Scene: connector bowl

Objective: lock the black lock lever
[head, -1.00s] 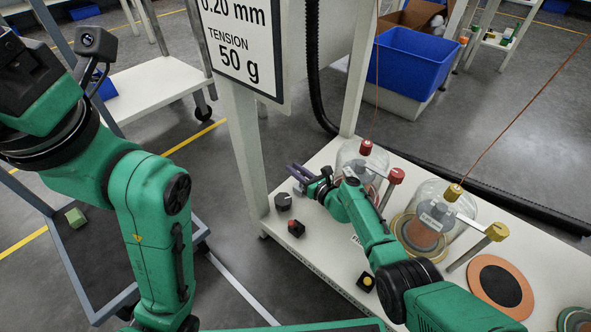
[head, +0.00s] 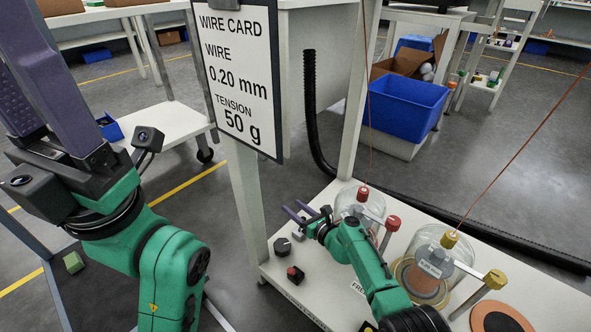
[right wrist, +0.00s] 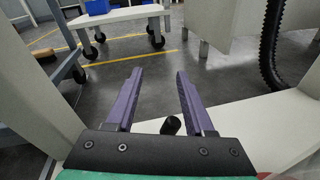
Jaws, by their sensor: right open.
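A small dark knob (head: 282,246) stands at the near left corner of the white table; I cannot tell whether it is the black lock lever. My right gripper (head: 294,209) is open and empty, its purple fingers pointing left just beyond that knob in the head view. In the right wrist view, a short black cylinder (right wrist: 172,126) shows between the bases of the spread fingers, seemingly not gripped; it may be the lever. My left gripper (head: 35,65) is raised at the upper left, with its fingertips out of frame.
The white table (head: 345,287) also bears a red-and-black knob (head: 295,273), a glass jar with a red cap (head: 363,194) and one with a yellow cap (head: 450,240), with thin wires rising.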

